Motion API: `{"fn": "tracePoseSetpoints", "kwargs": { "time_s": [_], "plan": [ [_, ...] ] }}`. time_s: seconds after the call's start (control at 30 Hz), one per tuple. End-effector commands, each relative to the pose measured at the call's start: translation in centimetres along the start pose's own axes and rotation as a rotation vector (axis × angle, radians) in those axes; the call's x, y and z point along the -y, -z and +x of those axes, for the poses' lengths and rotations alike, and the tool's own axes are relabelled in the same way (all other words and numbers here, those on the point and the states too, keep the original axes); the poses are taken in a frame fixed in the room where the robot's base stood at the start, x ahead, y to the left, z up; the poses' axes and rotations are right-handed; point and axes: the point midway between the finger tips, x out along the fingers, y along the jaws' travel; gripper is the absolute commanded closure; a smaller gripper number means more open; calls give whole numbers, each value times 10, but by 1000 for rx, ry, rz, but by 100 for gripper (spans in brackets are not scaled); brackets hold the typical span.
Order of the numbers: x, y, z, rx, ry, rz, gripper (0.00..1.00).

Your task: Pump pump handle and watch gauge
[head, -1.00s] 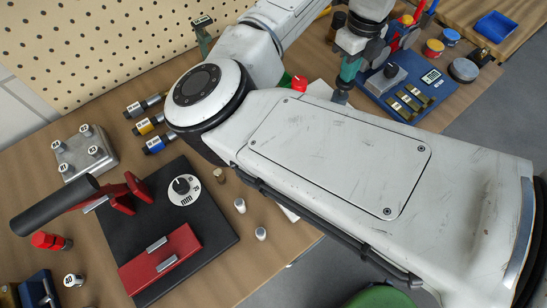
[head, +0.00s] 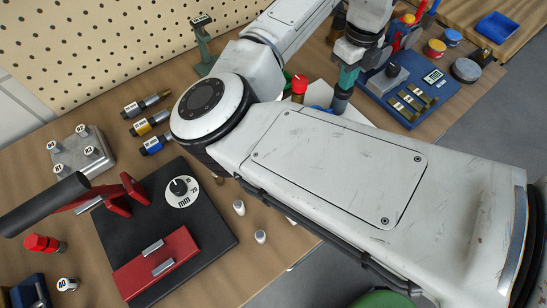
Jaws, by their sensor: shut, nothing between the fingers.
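The pump stands on a black base plate (head: 210,235) at the lower left. Its pump handle (head: 45,204) has a thick black grip that points left, joined to red lever parts (head: 121,193). A white round gauge (head: 191,197) with a black centre piece sits on the plate; its reading is too small to make out. A red block (head: 155,262) with metal bars lies at the plate's front. My gripper (head: 341,98) is at the upper right, shut and empty, far from the handle and gauge. It is partly hidden by my arm.
A grey block with labelled studs (head: 84,156) and several labelled connectors (head: 150,123) lie behind the pump. Small pale cylinders (head: 261,237) stand right of it. A blue tray (head: 405,115) with brass parts is right of my gripper. A pegboard (head: 90,50) rises behind.

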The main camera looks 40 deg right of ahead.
Motion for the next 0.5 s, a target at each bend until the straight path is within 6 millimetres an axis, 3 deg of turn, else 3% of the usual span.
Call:
{"fn": "tracePoseSetpoints", "kwargs": {
  "time_s": [0.5],
  "plan": [
    [0, 1, -38, -2, -2, 1, 100]
  ]
}}
